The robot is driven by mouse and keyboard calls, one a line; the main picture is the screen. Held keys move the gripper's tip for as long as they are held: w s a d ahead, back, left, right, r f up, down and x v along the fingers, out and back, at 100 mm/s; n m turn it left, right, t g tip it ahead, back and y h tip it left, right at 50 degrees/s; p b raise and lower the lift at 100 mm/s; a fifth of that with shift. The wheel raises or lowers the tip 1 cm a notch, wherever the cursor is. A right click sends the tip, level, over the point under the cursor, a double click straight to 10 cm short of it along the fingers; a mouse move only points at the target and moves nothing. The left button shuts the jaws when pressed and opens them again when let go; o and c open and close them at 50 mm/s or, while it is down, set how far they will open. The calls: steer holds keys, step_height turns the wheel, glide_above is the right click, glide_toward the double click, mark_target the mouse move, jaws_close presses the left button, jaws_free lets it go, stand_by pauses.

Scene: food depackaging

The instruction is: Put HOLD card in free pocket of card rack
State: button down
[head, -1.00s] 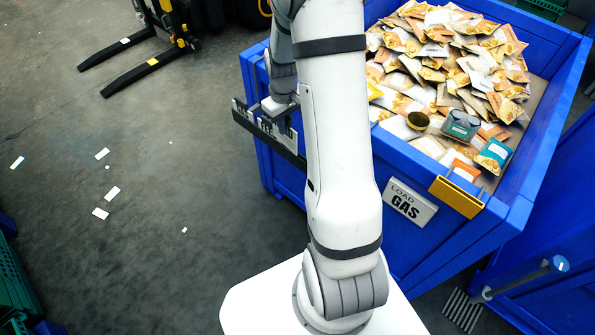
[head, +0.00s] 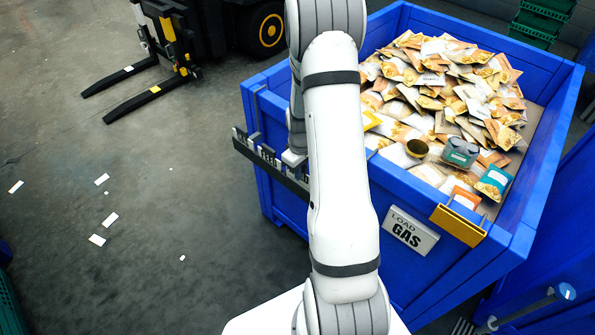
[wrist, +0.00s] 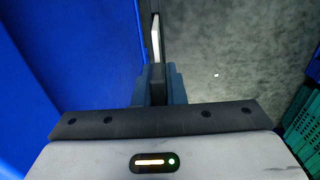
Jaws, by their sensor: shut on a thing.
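The dark card rack (head: 244,144) hangs along the outer left side of the blue bin in the head view. Cards with lettering stand in it; one reads FEED (head: 268,157), and the others are partly hidden. My gripper (head: 295,168) is at the rack's right end, partly behind my arm. In the wrist view my gripper (wrist: 155,85) is shut on a thin card, the HOLD card (wrist: 155,40), seen nearly edge-on with a pale face. Its lettering is not readable there. Whether the card sits in a pocket or is just above it, I cannot tell.
White scraps (head: 101,180) lie on the open floor at left. A forklift (head: 165,45) stands behind.

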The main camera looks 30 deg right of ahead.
steer(key=shift+f+b, duration=0.6)
steer(key=shift+b, duration=0.05)
steer(key=c, duration=1.5)
jaws_free()
steer(key=shift+r, duration=0.15)
